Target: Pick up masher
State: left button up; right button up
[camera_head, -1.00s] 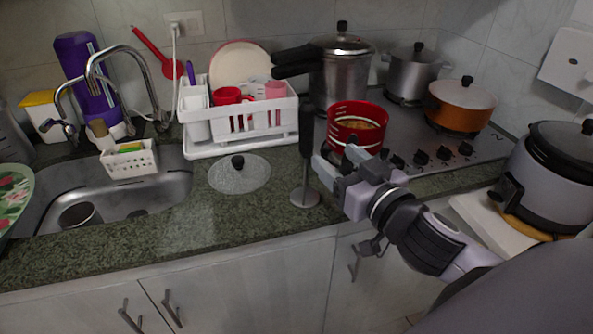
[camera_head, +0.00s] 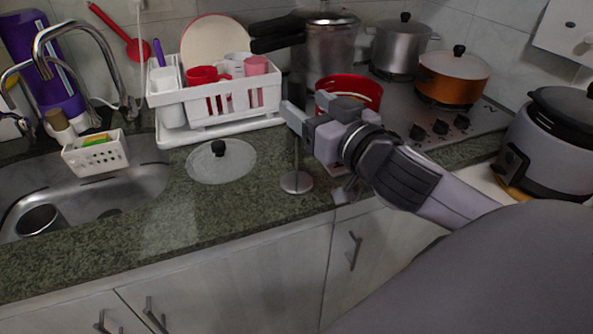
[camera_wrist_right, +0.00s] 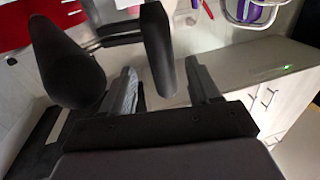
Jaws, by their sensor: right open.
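The masher has a dark upright handle, a thin stem and a round metal foot (camera_head: 296,182); it stands upright on the counter in the head view. My right gripper (camera_head: 306,108) is open in front of its upper part and partly hides the handle and stem. In the right wrist view, a black cylinder that looks like the masher's handle (camera_wrist_right: 160,50) shows between the two fingers of my right gripper (camera_wrist_right: 162,82). I cannot tell whether the fingers touch it. My left gripper is not in view.
A red pot (camera_head: 350,90) stands just behind my right gripper. The pressure cooker (camera_head: 330,45) is behind it, with its black handles pointing left. A glass lid (camera_head: 222,165) lies left of the masher, in front of the white dish rack (camera_head: 225,108). The front counter is clear.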

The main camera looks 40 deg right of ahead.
aim_at(290, 96)
jog(key=shift+w+f+b, duration=0.1)
jog(key=shift+w+b, duration=0.45)
jog(key=shift+w, duration=0.3)
jog(key=shift+w+p, duration=0.55)
jog(key=shift+w, duration=1.3)
grip_shut()
